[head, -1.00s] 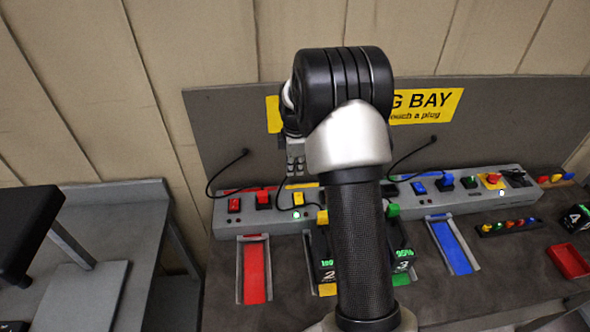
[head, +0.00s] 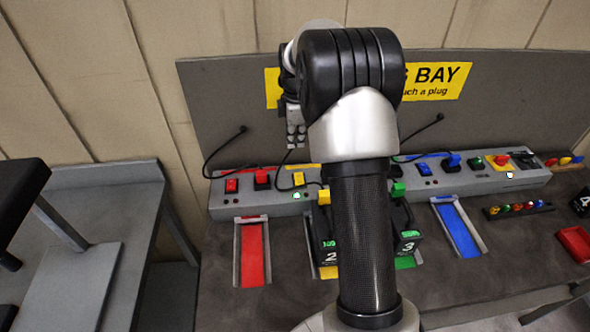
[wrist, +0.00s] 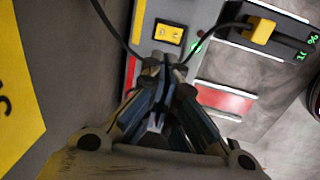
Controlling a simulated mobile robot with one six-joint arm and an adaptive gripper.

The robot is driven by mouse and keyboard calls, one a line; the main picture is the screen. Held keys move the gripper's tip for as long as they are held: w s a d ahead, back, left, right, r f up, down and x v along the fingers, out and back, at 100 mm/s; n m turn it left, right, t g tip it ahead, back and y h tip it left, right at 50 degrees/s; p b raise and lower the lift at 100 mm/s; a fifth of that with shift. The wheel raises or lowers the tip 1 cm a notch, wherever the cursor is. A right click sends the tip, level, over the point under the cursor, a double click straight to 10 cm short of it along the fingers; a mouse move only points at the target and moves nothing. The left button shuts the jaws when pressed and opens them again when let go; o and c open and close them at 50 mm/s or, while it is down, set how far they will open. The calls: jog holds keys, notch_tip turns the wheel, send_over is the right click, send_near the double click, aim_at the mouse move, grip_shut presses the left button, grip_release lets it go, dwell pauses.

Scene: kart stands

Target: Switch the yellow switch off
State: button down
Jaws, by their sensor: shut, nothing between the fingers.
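The yellow switch (head: 298,179) is a yellow rocker on the grey power strip, left of my arm in the head view. It also shows at the top of the wrist view (wrist: 168,32), in a dark frame. A green light (head: 297,195) is lit beside it. My gripper (head: 296,138) is above and behind the switch in the head view, pointing down and apart from it. In the wrist view my gripper (wrist: 165,75) has its fingers together and empty, just below the switch in the picture. Which side of the rocker is pressed is too small to tell.
A red switch (head: 232,186) and blue switch (head: 423,169) are on the same strip. Black cables with plugs hang near the back panel (head: 225,100). Black battery packs (head: 409,238) stand in front. A red lane (head: 252,255) and a blue lane (head: 458,231) are empty.

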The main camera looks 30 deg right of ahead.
aim_at(295, 178)
jog(key=f+b, duration=0.1)
jog(key=f, duration=0.3)
jog(key=w+f+b, duration=0.1)
jog(key=f, duration=0.4)
jog(key=f+b, duration=0.1)
jog(key=f, duration=0.3)
jog(key=shift+w+d+f+b, duration=0.2)
jog(key=shift+d+f+b, duration=0.15)
jog(key=shift+f, duration=0.15)
jog(key=shift+w+d+f, duration=0.1)
jog(key=shift+w+f, duration=0.15)
jog(key=shift+f, duration=0.2)
jog(key=shift+s, duration=0.2)
jog(key=shift+s+a+r, duration=0.2)
jog(key=shift+s+a, duration=0.2)
jog(key=shift+s, duration=0.2)
